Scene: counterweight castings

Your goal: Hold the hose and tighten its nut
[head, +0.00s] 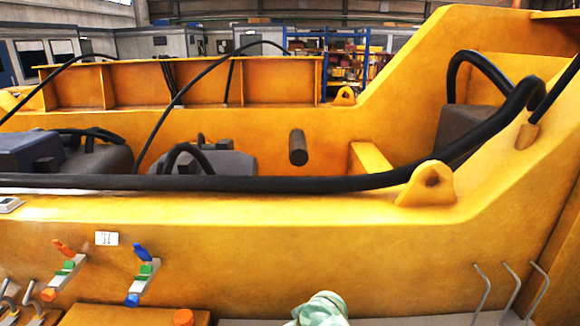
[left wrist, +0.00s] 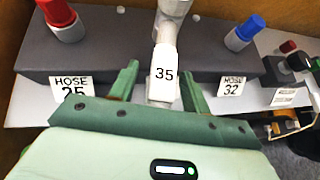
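In the left wrist view, my left gripper (left wrist: 160,80) has two green fingers standing apart. Between them is a pale fitting or hose end with a white tag marked 35 (left wrist: 164,73), with a gap visible on each side. The pale part continues up as a light grey cylinder (left wrist: 174,8) out of the top of the view. I cannot make out a separate nut on it, nor whether the fingers touch anything. In the head view only a pale green part of mine shows at the bottom edge; no fingertips are seen. My right gripper is not in view.
A dark grey block (left wrist: 95,62) carries a red-capped fitting (left wrist: 60,18) above a HOSE 25 label (left wrist: 73,89) and a blue-capped fitting (left wrist: 244,32) above a HOSE 32 label (left wrist: 231,86). A large yellow machine frame (head: 250,235) with a long black hose (head: 250,184) fills the head view.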

